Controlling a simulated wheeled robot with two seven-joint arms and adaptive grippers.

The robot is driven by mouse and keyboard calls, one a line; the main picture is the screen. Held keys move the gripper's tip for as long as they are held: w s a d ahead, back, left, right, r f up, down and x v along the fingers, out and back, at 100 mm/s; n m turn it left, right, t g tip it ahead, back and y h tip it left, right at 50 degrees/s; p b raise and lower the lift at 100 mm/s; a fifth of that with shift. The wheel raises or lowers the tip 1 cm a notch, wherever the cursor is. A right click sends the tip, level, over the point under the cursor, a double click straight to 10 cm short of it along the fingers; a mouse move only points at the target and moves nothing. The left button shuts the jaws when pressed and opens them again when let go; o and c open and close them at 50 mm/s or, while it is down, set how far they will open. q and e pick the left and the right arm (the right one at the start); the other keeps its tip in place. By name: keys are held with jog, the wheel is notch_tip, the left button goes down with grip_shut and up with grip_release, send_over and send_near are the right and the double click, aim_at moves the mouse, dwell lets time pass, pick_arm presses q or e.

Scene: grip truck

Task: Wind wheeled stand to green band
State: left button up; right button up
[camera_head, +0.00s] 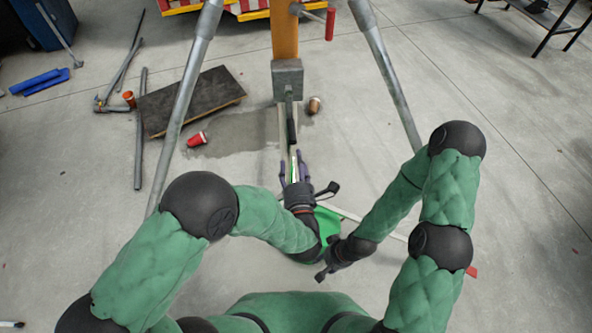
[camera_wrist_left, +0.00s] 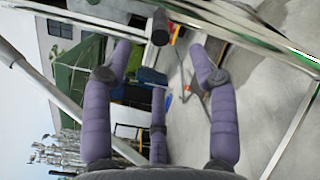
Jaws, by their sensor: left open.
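The stand has an orange column (camera_head: 284,38), a grey box (camera_head: 287,80) on it and long grey legs (camera_head: 390,75) spreading to both sides. A dark handle (camera_head: 291,125) hangs below the box. My left gripper (camera_head: 293,163) is just below the handle, with its purple fingers spread. In the left wrist view the fingers (camera_wrist_left: 165,65) are apart with nothing between them, and a dark cylindrical end (camera_wrist_left: 160,27) shows beyond them. A metal rail (camera_wrist_left: 255,30) with a thin green line crosses the upper right. My right gripper (camera_head: 323,273) is low in the middle; its fingers are unclear.
A dark board (camera_head: 195,100), a red cup (camera_head: 196,139) and a brown cup (camera_head: 314,105) lie on the floor around the stand. Metal pipes (camera_head: 140,130) and blue pieces (camera_head: 40,82) lie at the left. Concrete floor at the right is mostly clear.

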aim_at(292, 134)
pick_arm(q)
jog(key=w+b, duration=0.1)
jog(key=w, duration=0.2)
jog(key=w+b, duration=0.1)
jog(key=w, duration=0.2)
jog(key=w+a+b, duration=0.1)
jog(key=w, duration=0.2)
jog(key=shift+w+f+b, duration=0.15)
jog(key=shift+w+b, duration=0.15)
jog(key=shift+b, duration=0.05)
jog(key=shift+w+b, duration=0.45)
jog(key=shift+w, duration=0.45)
